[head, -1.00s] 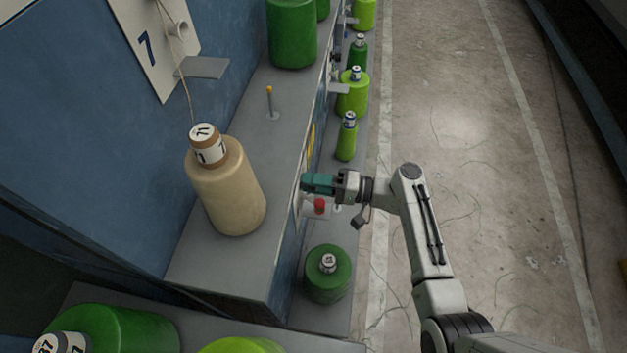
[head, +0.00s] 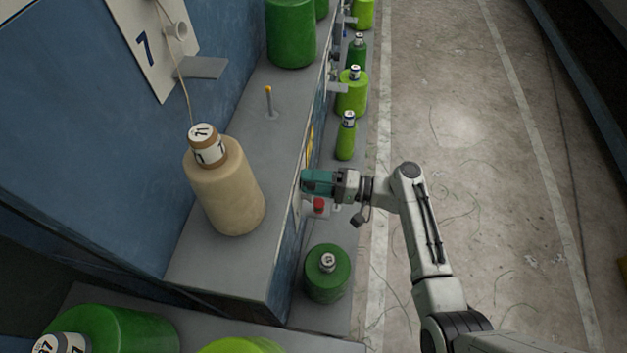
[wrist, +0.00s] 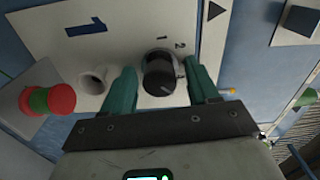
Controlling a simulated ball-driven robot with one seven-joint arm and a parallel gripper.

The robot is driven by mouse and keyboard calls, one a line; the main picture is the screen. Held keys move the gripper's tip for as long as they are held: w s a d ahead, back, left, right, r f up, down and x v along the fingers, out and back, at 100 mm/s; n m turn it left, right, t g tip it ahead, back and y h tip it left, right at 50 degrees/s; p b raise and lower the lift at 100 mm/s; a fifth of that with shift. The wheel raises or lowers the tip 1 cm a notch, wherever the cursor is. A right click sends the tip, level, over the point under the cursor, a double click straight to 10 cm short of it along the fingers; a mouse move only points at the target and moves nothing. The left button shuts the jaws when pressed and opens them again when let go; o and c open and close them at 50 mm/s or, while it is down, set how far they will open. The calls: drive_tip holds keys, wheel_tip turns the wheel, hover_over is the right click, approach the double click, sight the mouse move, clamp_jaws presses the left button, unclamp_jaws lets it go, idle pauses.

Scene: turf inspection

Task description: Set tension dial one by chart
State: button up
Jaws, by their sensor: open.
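In the wrist view a black tension dial (wrist: 158,74) sits on a white panel (wrist: 120,22) marked with a large 1. Small marks 1 and 2 are printed beside the dial. My gripper (wrist: 163,88) is open, with one teal finger on each side of the dial. I cannot tell whether either finger touches it. In the head view my gripper (head: 304,181) is at the front face of the grey ledge, and the dial is hidden there. No chart can be made out.
A red and green spool-like piece (wrist: 50,100) and a pale round guide (wrist: 93,80) are left of the dial. A beige cone (head: 226,190) stands on the ledge (head: 232,270). Green bobbins (head: 327,274) stand on the lower shelf.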

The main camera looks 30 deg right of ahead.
drive_tip(key=shift+d, duration=0.1)
drive_tip(key=b+v, duration=0.1)
drive_tip(key=v, duration=0.9)
drive_tip(key=shift+s+d, duration=0.25)
drive_tip(key=s+a+f+n+g+h, duration=0.2)
drive_tip(key=s+a+f+g+h, duration=0.15)
drive_tip(key=s, duration=0.25)
drive_tip(key=s+a+f+n+g+h, duration=0.2)
drive_tip(key=s+f+g, duration=0.2)
drive_tip(key=s+f, duration=0.15)
drive_tip(key=s+d+r+n+g+h, duration=0.1)
drive_tip(key=s+d+r+h, duration=0.1)
drive_tip(key=s, duration=0.4)
drive_tip(key=s+d+r+g+h, duration=0.1)
drive_tip(key=s+d+r+h, duration=0.1)
drive_tip(key=s+r+h, duration=0.2)
drive_tip(key=s+h, duration=0.2)
drive_tip(key=h, duration=0.1)
drive_tip(key=shift+s+d+r+n, duration=0.15)
drive_tip(key=shift+d+r+n, duration=0.1)
drive_tip(key=shift+n, duration=0.15)
